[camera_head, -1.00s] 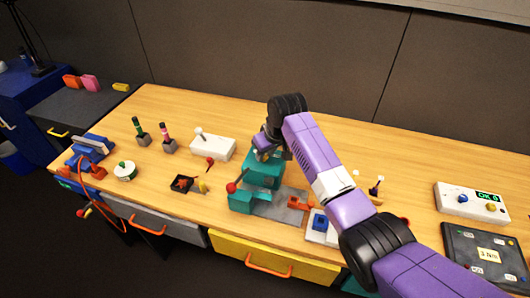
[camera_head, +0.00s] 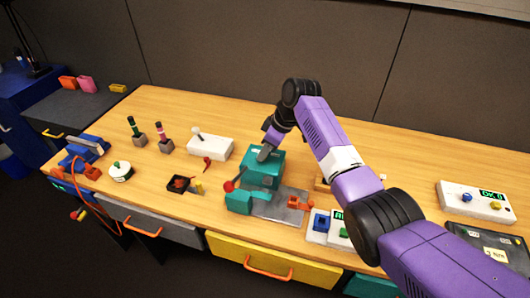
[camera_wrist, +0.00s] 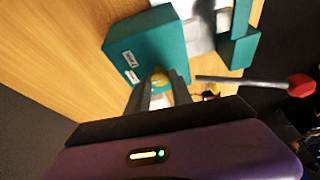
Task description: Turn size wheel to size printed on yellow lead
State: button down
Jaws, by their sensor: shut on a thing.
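The teal machine (camera_head: 265,178) stands on a grey plate near the table's front. A lever with a red ball (camera_head: 229,186) sticks out at its left; the ball also shows in the wrist view (camera_wrist: 301,85). In the wrist view, a small yellow round knob (camera_wrist: 159,75), apparently the size wheel, sits on the teal body by white labels too small to read. My gripper (camera_wrist: 161,84) is shut on this knob; it also shows above the machine in the head view (camera_head: 264,154). A small yellow piece (camera_head: 199,188), possibly the yellow lead, lies left of the machine; no print is readable.
A black tray (camera_head: 174,189) and a white box with a switch (camera_head: 210,148) are left of the machine. An orange-red clamp (camera_head: 300,203) and a blue block (camera_head: 321,222) are at its right. A display box (camera_head: 475,203) stands far right.

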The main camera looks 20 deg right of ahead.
dwell(0.4)
jog(key=c, duration=1.1)
grip_release()
jog(key=shift+c, duration=0.2)
jog(key=v, duration=0.7)
jog(key=shift+r+b, duration=0.35)
jog(key=shift+b, duration=0.05)
jog(key=shift+d, duration=0.15)
